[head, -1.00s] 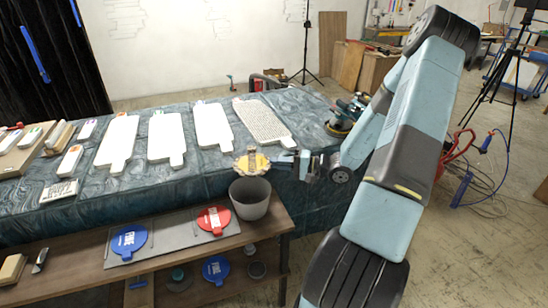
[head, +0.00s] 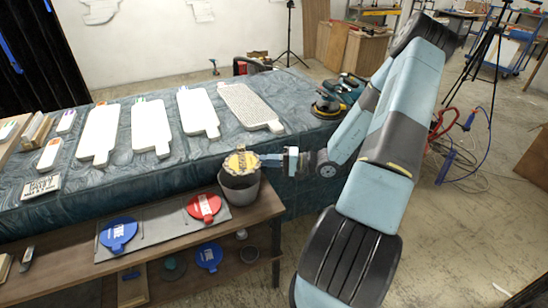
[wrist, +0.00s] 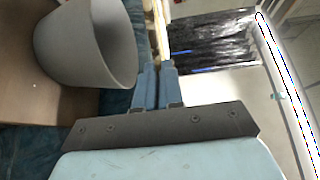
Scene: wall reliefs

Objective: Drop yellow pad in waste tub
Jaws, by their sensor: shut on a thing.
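The yellow pad (head: 241,162) is a round disc with a pale strip across it. My gripper (head: 270,160) is shut on its edge and holds it near the rim of the waste tub. The waste tub (head: 239,188) is a grey, open bucket on the wooden shelf, and the pad overlaps its top in the head view. In the wrist view my gripper's blue fingers (wrist: 157,66) close on the pad's thin edge (wrist: 160,28). The tub (wrist: 82,42) lies to their left there, with its inside looking empty.
A blue pad (head: 118,235) and a red pad (head: 204,206) lie on a grey mat (head: 160,230) left of the tub. White panels (head: 151,127) lie on the cloth-covered table behind. A power sander (head: 327,106) sits at its right end.

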